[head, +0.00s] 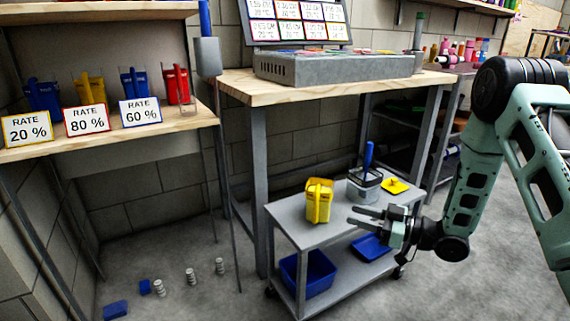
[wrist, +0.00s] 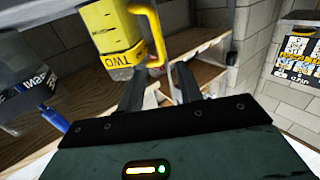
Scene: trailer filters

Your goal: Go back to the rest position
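My green arm reaches in from the right in the head view. My gripper (head: 352,214) is above the right part of the grey cart (head: 285,223), pointing left. It is open with nothing between its fingers; the wrist view shows the two dark fingers apart (wrist: 158,76). A yellow container (head: 319,202) stands upright on the cart, left of the fingertips and apart from them. In the wrist view, the yellow container (wrist: 112,42) shows a handle and the word "TWO", just beyond the fingers.
A clear container (head: 364,186) with a blue handle and a yellow lid (head: 396,186) are on the cart. A blue bin (head: 308,272) and blue tray (head: 371,247) sit on its lower shelf. A wooden workbench (head: 240,84) stands behind. Small parts (head: 159,287) lie on the floor.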

